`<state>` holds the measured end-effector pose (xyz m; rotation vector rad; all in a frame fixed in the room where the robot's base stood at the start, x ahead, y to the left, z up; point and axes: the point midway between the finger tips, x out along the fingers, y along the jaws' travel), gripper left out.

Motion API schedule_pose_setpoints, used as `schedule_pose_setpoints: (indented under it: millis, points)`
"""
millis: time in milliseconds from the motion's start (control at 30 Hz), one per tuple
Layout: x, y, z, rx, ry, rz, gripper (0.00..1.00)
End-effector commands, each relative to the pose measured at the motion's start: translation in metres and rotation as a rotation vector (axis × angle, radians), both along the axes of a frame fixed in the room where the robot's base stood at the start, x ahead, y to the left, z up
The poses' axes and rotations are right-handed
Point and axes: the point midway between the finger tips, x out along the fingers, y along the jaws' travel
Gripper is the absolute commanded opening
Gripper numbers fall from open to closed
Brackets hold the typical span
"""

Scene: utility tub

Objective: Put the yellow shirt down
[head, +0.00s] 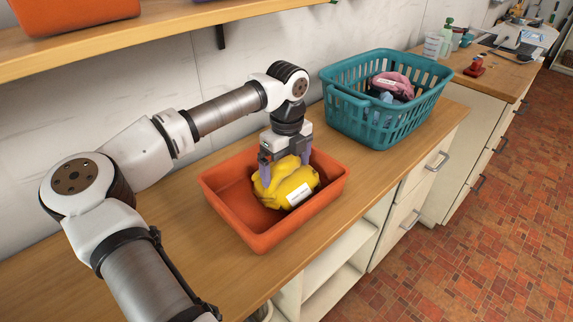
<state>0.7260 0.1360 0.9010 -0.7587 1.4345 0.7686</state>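The yellow shirt (286,186) is a bunched bundle with a white label, inside the orange tub (226,206) on the wooden counter. It lies toward the tub's right side. My gripper (286,166) points down into the tub from above, at the top of the shirt. Its two fingers are well apart, with the upper part of the shirt between them. I cannot tell whether they press on it. The shirt's underside is hidden, so I cannot tell whether it rests on the tub floor.
A teal basket (346,112) with pink and blue-grey cloth stands behind and right of the tub. A wooden shelf (160,40) with another orange tub (75,12) hangs at upper left. The tub's left part is empty. Bottles and a red item stand on the farther counter.

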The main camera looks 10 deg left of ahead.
Motion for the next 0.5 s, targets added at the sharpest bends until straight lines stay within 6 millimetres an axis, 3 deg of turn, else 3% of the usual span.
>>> schedule_pose_setpoints:
  millis: [267, 500]
  points:
    - [0.000, 0.000, 0.006, 0.001, -0.001, 0.000, 1.00]
    - [0.001, 0.000, 0.045, 0.003, -0.002, 0.000, 1.00]
